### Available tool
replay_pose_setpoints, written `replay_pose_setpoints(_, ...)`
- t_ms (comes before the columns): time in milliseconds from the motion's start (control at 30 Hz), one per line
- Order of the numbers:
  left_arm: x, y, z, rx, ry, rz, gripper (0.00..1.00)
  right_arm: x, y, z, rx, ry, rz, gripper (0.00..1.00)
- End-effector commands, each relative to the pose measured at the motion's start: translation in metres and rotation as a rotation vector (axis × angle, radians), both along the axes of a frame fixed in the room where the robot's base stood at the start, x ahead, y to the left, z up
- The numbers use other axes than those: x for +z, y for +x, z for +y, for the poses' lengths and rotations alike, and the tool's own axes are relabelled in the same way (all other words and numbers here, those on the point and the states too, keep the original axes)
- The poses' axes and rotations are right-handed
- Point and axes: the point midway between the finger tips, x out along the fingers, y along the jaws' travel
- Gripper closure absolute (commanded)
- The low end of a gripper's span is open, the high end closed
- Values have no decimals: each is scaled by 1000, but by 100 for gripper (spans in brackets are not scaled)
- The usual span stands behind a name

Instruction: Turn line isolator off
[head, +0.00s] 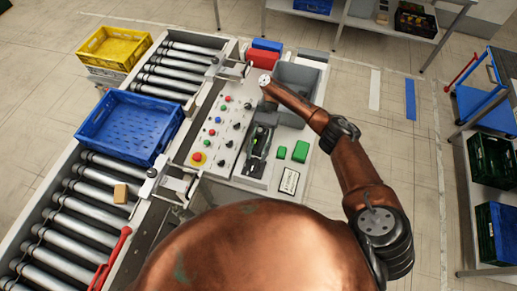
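The light control panel (223,134) stands beside the conveyor, with rows of coloured buttons and several black knobs. A red mushroom button on a yellow base (197,158) is at its near left corner. My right arm comes in from the right and reaches over the panel's right part. No control is clearly readable as the line isolator; the gripper hides part of the panel. My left gripper is out of view.
Right of the gripper are green blocks (301,151), a label plate (289,181) and a grey bin (307,78).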

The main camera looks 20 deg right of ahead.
Motion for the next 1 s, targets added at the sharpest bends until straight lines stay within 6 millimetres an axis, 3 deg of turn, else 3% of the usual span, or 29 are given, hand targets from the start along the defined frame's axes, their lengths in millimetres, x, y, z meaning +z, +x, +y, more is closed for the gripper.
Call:
replay_pose_setpoints(300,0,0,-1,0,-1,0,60,8,17,-11,1,-3,1,69)
replay_pose_setpoints(1000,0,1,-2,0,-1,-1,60,8,18,-12,0,-1,1,69)
